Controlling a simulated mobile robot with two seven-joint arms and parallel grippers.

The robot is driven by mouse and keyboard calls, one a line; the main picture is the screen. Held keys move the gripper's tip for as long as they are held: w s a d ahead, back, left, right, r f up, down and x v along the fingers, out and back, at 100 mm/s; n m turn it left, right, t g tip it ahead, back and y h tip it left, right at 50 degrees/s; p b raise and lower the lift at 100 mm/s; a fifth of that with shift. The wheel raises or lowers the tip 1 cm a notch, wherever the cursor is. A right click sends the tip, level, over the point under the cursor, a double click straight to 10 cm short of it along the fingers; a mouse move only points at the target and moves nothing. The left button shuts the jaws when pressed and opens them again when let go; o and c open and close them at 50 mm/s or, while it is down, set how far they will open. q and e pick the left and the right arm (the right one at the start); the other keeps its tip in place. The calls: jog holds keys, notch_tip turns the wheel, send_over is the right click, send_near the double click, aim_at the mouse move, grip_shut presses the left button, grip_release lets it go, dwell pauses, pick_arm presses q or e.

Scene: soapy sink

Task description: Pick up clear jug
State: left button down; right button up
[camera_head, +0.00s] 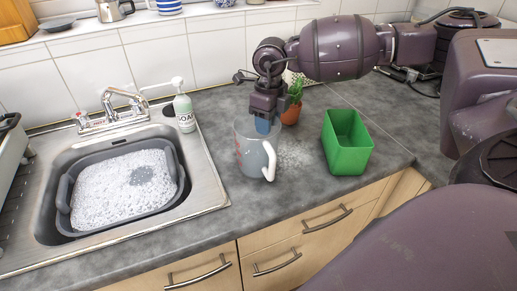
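The clear jug (252,155) stands upright on the grey countertop, right of the sink. It is see-through, with red markings on its left side and a white handle (269,161) facing the front right. My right gripper (264,122) points down at the jug's top, with its blue fingertip at the rim on the back right side. I cannot tell whether the fingertip touches the jug or whether the fingers are apart. My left gripper is not in view.
A green bin (347,148) stands to the right of the jug. A small potted plant (292,107) is close behind my gripper. A soap bottle (184,111) stands by the sink (209,185), which holds a grey tub (66,194) of suds. The counter in front of the jug is clear.

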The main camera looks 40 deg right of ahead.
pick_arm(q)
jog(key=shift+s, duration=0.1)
pick_arm(e)
grip_shut()
jog(key=shift+r, duration=0.25)
